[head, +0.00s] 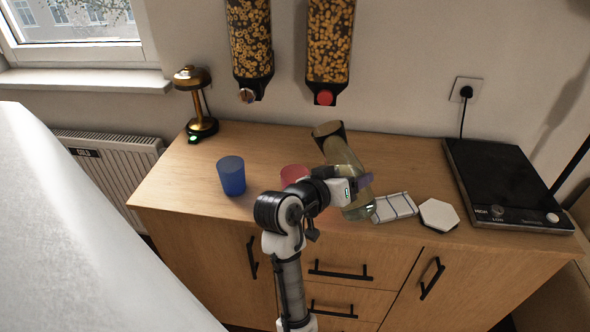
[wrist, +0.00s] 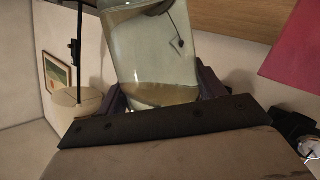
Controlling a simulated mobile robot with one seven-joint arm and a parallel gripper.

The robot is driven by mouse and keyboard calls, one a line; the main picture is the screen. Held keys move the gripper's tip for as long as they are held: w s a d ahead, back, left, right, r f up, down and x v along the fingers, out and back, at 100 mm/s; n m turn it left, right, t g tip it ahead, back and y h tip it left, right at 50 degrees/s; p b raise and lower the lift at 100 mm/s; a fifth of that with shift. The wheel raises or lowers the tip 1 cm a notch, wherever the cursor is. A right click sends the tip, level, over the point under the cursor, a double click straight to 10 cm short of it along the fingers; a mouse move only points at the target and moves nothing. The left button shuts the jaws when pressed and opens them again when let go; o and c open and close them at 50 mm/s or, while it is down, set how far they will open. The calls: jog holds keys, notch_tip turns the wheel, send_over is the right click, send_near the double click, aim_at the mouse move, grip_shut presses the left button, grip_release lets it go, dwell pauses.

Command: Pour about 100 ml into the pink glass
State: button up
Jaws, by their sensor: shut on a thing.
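The pink glass (head: 293,173) stands on the wooden counter, partly hidden behind my arm. Its pink side also shows at the upper right of the wrist view (wrist: 294,52). My gripper (head: 354,187) is shut on a clear glass bottle (head: 345,157) with a dark band at its mouth. The bottle is tilted, its mouth up and to the left in the head view, above and right of the pink glass. In the wrist view the bottle (wrist: 155,50) sits between the fingers, with some pale yellowish liquid at its near end. No stream is visible.
A blue cup (head: 231,176) stands left of the pink glass. A brass lamp (head: 199,105) is at the back left. Cereal dispensers (head: 328,45) hang above.

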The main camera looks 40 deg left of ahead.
jog(key=shift+a+n+t+h, duration=0.15)
jog(key=shift+n+t+h, duration=0.2)
jog(key=shift+n, duration=0.45)
jog(key=shift+d+f+n+t+h+b, duration=0.3)
jog(key=shift+n+h+b, duration=0.15)
jog(key=shift+n+b, duration=0.15)
jog(key=shift+w+d+r+n+t+p, duration=0.1)
jog(key=shift+d+r+n+t+p, duration=0.15)
jog(key=shift+d+r+n+p, duration=0.4)
jog(key=shift+a+f+n+b, duration=0.1)
jog(key=shift+f+n+b, duration=0.3)
jog(key=shift+b, duration=0.2)
jog(key=shift+f+n+t+h+b, duration=0.3)
jog(key=shift+f+n+t+h, duration=0.1)
jog(key=shift+n, duration=0.35)
jog(key=shift+w+d+f+n, duration=0.1)
jog(key=shift+d+f+n, duration=0.15)
jog(key=shift+n, duration=0.15)
jog(key=shift+a+r+n+t+p, duration=0.25)
jog(key=shift+a+n+t+p, duration=0.2)
jog(key=shift+n, duration=0.35)
dwell(0.5)
